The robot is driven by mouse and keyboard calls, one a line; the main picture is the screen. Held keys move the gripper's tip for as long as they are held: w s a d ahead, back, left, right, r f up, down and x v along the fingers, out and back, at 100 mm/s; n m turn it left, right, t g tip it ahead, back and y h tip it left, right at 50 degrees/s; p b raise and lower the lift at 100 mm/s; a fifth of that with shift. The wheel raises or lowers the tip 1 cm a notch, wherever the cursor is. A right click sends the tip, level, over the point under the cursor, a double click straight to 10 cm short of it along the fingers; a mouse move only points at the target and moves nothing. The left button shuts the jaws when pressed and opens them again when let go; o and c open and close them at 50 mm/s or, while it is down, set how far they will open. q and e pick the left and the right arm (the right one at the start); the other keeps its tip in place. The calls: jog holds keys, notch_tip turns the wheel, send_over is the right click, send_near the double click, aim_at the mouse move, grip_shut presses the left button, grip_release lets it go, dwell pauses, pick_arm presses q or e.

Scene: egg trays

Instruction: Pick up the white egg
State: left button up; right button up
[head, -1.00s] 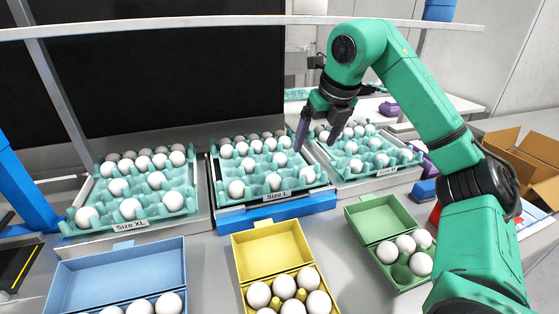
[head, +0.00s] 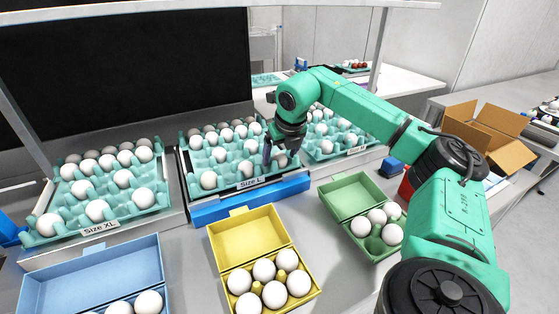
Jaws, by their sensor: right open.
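White eggs sit in several teal trays. The middle tray, marked Size L (head: 222,185), has a white egg (head: 280,160) at its front right corner. My right gripper (head: 280,156) points down at this egg with its dark fingers apart, one on the left of the egg and one on its right. The egg is partly hidden, and I cannot tell whether the fingers touch it. Other white eggs in the front row are one at the left (head: 208,180) and one in the middle (head: 245,169). My left gripper is not in view.
The Size XL tray (head: 62,236) stands at left and another teal tray (head: 345,153) at right. In front are open blue (head: 90,270), yellow (head: 247,232) and green (head: 347,194) cartons with eggs. A cardboard box (head: 490,130) is at right. A metal bar (head: 200,12) crosses above.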

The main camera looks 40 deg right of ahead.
jog(key=c, duration=0.8)
jog(key=shift+r, duration=0.15)
